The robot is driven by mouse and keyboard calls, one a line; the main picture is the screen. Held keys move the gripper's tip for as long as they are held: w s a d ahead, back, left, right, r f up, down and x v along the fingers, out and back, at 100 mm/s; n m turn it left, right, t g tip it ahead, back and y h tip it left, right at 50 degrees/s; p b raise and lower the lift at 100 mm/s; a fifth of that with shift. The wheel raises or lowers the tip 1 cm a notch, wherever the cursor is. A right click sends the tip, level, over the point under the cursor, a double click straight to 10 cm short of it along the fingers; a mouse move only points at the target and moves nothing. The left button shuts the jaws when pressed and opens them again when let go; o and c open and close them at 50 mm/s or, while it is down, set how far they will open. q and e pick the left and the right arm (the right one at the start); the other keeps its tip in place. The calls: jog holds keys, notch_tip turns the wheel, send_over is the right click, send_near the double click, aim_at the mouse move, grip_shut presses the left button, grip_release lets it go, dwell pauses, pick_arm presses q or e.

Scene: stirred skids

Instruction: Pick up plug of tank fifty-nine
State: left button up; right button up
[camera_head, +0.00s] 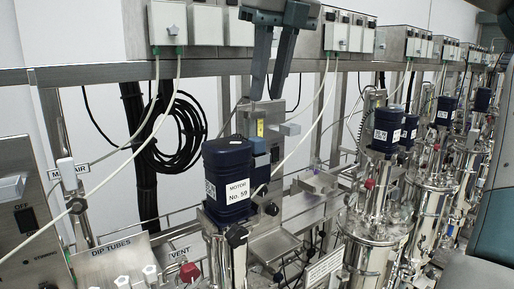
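A dark blue motor block (228,170) with a white label reading "MOTOR No. 59" sits on a steel tank top, left of centre. A pale cable rises from beside it to a grey box (337,37) on the upper rail. A light grey plug (174,30) sits on another box at upper left, with pale cables below. I cannot tell which plug belongs to tank fifty-nine. My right gripper (267,98) hangs from the top centre above the motor, fingers down and slightly apart, with nothing seen between them. It hides part of the boxes behind. My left gripper is out of view.
Steel tanks (368,240) with blue motors stand in a row at right. A black cable coil (178,135) hangs at left behind the rail. Control panels (28,215) and a "DIP TUBES" sign (115,250) are at lower left. My own arm part fills the right edge.

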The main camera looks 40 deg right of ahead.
send_over(258, 138)
jog(key=s, duration=0.2)
jog(key=f, duration=0.3)
jog(key=f+p, duration=0.1)
jog(key=f, duration=0.1)
jog(key=shift+a, duration=0.3)
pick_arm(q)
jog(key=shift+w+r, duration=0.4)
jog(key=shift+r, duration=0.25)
pick_arm(e)
jog(key=shift+w+f, duration=0.1)
jog(key=shift+f, duration=0.2)
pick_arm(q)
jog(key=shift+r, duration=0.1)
pick_arm(e)
jog(key=shift+w+f+p, duration=0.15)
jog(key=shift+f+p, duration=0.4)
jog(key=shift+f, duration=0.05)
jog(key=p+x, duration=0.1)
jog(key=x, duration=0.2)
jog(key=shift+w+d, duration=0.1)
jog(key=shift+d, duration=0.05)
jog(key=shift+w+f, duration=0.1)
jog(key=shift+f, duration=0.35)
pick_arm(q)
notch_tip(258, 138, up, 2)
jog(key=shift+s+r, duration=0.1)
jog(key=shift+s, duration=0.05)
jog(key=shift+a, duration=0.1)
